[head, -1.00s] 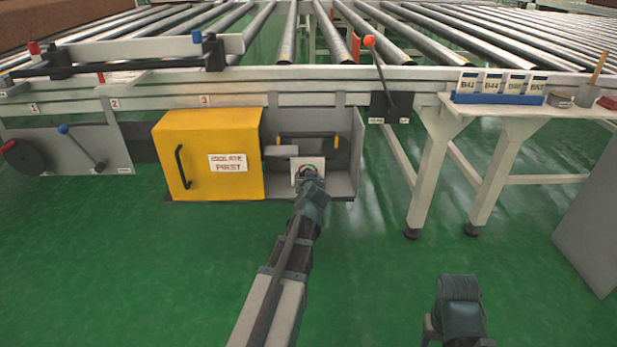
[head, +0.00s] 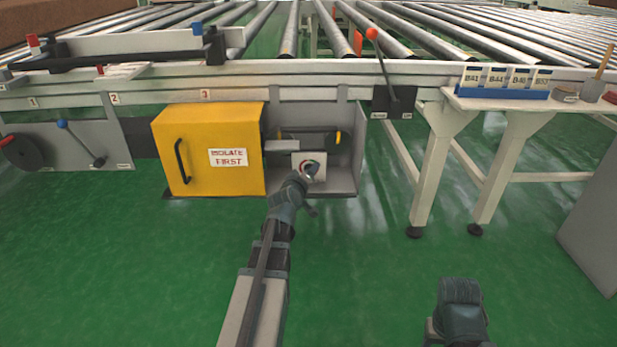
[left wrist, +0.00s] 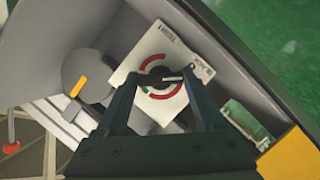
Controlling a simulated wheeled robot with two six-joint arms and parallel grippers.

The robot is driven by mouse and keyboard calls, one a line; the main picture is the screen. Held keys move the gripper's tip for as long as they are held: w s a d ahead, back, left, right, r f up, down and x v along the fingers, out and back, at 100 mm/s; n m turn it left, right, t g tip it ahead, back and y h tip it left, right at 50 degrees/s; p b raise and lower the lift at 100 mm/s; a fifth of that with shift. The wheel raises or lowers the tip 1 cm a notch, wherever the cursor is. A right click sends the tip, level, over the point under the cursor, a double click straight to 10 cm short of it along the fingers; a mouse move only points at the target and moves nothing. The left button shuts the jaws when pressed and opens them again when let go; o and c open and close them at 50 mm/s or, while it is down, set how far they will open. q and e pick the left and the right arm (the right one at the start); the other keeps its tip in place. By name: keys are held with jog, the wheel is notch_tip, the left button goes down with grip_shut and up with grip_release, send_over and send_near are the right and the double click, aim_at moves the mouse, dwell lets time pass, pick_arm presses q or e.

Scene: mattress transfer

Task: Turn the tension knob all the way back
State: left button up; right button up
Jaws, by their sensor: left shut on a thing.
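The tension knob (head: 309,167) is a small dark knob on a white plate with a red and green ring, inside the open grey housing right of the yellow door. In the left wrist view the knob (left wrist: 160,78) has a pale pointer bar toward the right. The white plate (left wrist: 173,58) looks tilted there. My left gripper (head: 303,178) reaches the knob from the lower left in the head view. Its fingers (left wrist: 160,82) are on either side of the knob and shut on it, partly hiding the ring. My right arm shows at lower right, without visible fingers.
The yellow door (head: 210,150), labelled "ISOLATE FIRST", stands left of the housing (head: 343,175). A red-ball lever (head: 380,60) rises to the right. A white table (head: 500,103) holds a blue card rack (head: 500,95). The green floor in front is clear.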

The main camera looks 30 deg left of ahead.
pick_arm(q)
jog(key=shift+f+n+t+h+b, duration=0.15)
jog(key=shift+n+t+h+b, duration=0.25)
jog(key=shift+n, duration=0.4)
pick_arm(e)
jog(key=shift+f, duration=0.65)
pick_arm(q)
jog(key=o, duration=1.4)
jog(key=shift+s, duration=0.15)
